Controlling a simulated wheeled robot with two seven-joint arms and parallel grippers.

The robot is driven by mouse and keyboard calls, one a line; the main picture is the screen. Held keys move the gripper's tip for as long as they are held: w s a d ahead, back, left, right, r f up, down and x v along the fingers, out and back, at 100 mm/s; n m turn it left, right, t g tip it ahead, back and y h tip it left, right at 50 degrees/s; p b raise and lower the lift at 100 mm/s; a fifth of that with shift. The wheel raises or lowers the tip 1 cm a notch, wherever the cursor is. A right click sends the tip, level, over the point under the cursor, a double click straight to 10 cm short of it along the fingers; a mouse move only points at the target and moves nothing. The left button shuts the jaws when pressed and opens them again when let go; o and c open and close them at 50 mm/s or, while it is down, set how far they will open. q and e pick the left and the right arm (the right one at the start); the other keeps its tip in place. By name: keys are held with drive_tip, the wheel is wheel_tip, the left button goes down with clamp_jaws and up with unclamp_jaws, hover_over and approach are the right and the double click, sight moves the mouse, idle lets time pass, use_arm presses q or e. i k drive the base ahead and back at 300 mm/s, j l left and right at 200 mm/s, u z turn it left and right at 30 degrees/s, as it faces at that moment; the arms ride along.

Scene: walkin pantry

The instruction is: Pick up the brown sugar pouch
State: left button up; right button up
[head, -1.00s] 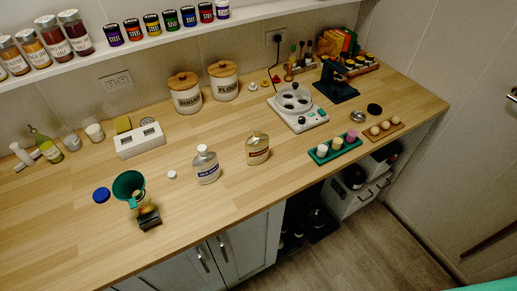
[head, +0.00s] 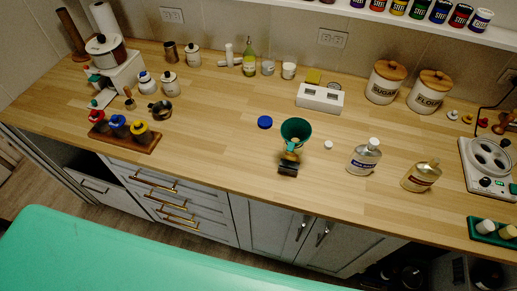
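I cannot make out a brown sugar pouch for certain in the head view. A white canister labelled SUGAR (head: 383,86) with a wooden lid stands at the back right of the wooden counter. A green funnel (head: 296,132) sits over a small brownish item (head: 290,157) near the counter's front; the funnel partly hides it, and I cannot tell what it is. Neither of my grippers is in view.
The wooden counter (head: 220,120) has clear room left of the funnel. Two bottles (head: 364,158) stand to the funnel's right. A rack of coloured-top items (head: 120,140) sits at the front left. A FLOUR canister (head: 430,94) and white appliance (head: 487,165) are at the right.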

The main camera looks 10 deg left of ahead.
sight(422, 174)
drive_tip(key=z, duration=1.1)
